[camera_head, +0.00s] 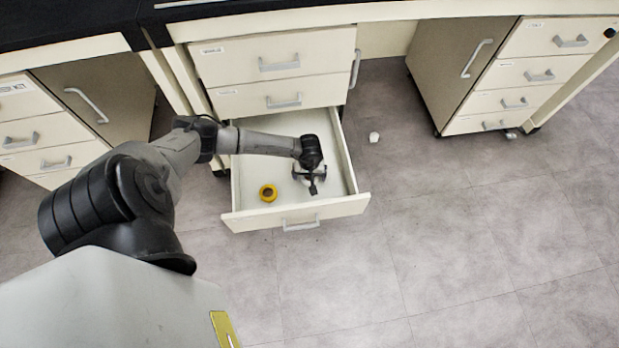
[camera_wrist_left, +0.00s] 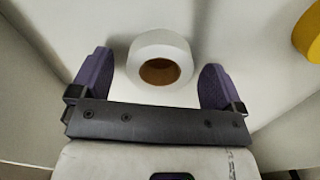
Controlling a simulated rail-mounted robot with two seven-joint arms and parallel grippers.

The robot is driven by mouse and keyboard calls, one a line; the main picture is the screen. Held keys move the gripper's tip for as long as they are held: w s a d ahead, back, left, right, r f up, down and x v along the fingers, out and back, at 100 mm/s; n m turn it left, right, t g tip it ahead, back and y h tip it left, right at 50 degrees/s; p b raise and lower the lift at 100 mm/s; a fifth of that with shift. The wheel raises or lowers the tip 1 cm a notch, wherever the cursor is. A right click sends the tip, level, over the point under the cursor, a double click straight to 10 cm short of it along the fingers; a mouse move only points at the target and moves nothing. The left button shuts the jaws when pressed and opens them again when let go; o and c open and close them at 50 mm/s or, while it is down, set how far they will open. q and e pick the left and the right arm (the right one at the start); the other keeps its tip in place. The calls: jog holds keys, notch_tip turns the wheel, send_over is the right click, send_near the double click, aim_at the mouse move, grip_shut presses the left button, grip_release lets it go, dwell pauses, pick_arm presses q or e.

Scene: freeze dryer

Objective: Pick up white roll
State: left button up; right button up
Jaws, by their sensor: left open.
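The white roll (camera_wrist_left: 151,48) lies in the open drawer, with its brown cardboard core showing in the left wrist view. My left gripper (camera_wrist_left: 157,78) is open, with one purple-padded finger on each side of the roll and a gap to each. I cannot tell how high the fingers are above the drawer floor. In the head view my left gripper (camera_head: 311,181) is down inside the drawer and mostly hides the roll. My right gripper is not in view.
The open drawer (camera_head: 240,215) has walls around the gripper. A small white object (camera_head: 374,137) is on the floor to the right.

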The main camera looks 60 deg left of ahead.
pick_arm(q)
jog(key=c, duration=1)
